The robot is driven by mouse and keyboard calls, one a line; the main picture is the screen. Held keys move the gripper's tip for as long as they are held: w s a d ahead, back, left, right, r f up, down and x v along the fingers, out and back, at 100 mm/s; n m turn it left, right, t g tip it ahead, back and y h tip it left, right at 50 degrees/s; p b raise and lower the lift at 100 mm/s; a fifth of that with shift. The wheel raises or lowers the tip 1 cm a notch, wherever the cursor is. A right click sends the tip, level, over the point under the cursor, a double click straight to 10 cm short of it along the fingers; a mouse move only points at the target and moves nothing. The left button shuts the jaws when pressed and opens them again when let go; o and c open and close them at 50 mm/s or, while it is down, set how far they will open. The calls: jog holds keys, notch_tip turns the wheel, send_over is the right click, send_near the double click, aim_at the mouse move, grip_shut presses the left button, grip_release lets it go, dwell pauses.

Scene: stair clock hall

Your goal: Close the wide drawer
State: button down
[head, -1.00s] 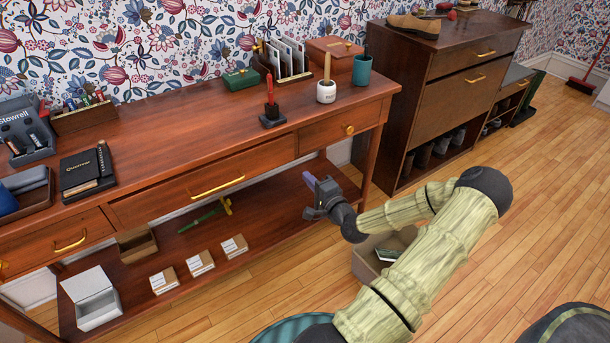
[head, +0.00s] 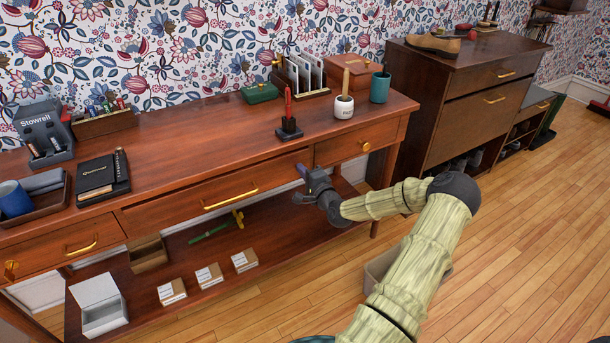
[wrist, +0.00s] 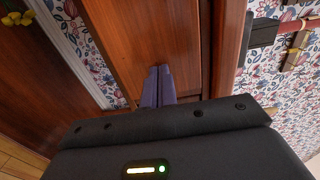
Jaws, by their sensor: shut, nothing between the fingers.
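The wide drawer (head: 225,195) is the middle drawer of the reddish-brown console table and has a long gold bar handle (head: 230,199). Its front looks slightly proud of the table frame, but how far is hard to tell. My gripper (head: 301,170) is shut and empty at the right end of this drawer front, right of the handle. In the wrist view, the two purple-grey fingers (wrist: 158,82) lie together over the drawer's wooden front (wrist: 145,35). I cannot tell whether the tips touch it.
A smaller drawer with a gold knob (head: 364,147) is to the right, another with a gold handle (head: 81,245) to the left. The lower shelf (head: 205,255) holds boxes and a green object. A bin (head: 380,265) stands on the floor below my arm. A dark cabinet (head: 470,95) stands right.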

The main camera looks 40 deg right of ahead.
jog(key=shift+w+d+r, duration=0.1)
jog(key=shift+w+r, duration=0.05)
jog(key=shift+w, duration=0.3)
jog(key=shift+w+d+r, duration=0.1)
jog(key=shift+w, duration=0.35)
jog(key=s+a+p, duration=0.2)
jog(key=s, duration=1.2)
jog(key=shift+f, duration=0.25)
jog(key=shift+a, duration=0.25)
jog(key=shift+s+d, duration=0.15)
jog(key=shift+d, duration=0.05)
